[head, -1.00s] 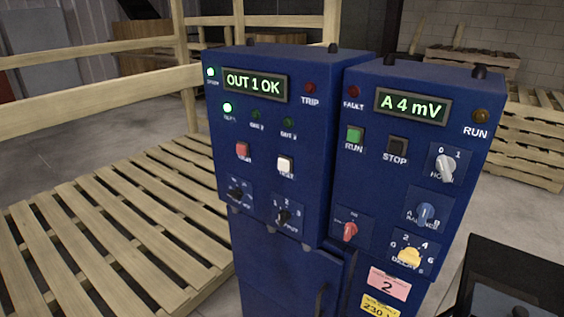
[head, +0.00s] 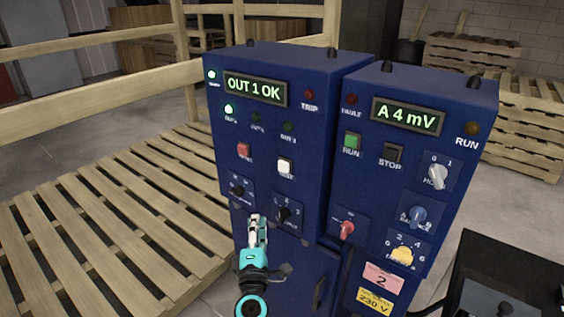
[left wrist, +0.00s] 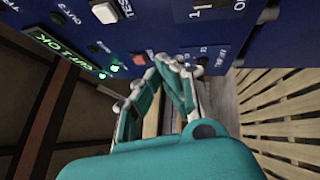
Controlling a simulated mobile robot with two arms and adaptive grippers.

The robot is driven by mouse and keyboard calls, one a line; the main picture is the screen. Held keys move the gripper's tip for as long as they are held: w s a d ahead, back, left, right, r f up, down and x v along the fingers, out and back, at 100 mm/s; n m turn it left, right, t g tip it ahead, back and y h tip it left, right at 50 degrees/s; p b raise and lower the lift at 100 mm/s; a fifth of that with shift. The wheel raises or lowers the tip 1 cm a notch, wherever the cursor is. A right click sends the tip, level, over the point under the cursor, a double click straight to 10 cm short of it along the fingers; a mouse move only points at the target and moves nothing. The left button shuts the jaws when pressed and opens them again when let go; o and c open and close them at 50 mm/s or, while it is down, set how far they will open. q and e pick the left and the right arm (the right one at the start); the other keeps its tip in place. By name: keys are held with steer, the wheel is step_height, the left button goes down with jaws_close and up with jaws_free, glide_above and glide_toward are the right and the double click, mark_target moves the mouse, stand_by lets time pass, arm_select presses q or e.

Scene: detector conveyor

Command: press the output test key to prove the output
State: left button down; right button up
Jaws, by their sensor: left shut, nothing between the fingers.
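The white test key (head: 285,166) sits on the front of the left blue box, below the lamp rows. It also shows at the top of the left wrist view (left wrist: 104,11). The display (head: 255,88) above reads "OUT 1 OK" in green. My left gripper (head: 256,220) is shut and empty, below and left of the white key, near the lower edge of the panel. In the left wrist view its closed fingertips (left wrist: 170,62) point at the panel beside the red key (left wrist: 139,59), apart from the white key. My right gripper is out of view.
A red key (head: 243,150) and dark selector knobs (head: 283,214) are close around the white key. The right blue box has a green run key (head: 351,142), a dark stop key (head: 391,154) and several knobs. A wooden pallet (head: 110,230) lies at left.

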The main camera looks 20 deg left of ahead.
mark_target(283, 167)
arm_select(q)
step_height(283, 167, up, 10)
steer(key=a+n+y+p, duration=0.1)
steer(key=n+y, duration=0.1)
steer(key=n, duration=0.4)
steer(key=shift+s+a+f+g, duration=0.2)
steer(key=shift+s+a+g, duration=0.1)
steer(key=shift+s, duration=0.15)
steer(key=shift+d, duration=0.1)
steer(key=w+d+b, duration=0.3)
steer(key=w, duration=0.5)
steer(key=shift+w, duration=0.2)
steer(key=shift+w, duration=0.1)
stand_by(0.5)
steer(key=shift+w+d, duration=0.15)
steer(key=shift+w, duration=0.15)
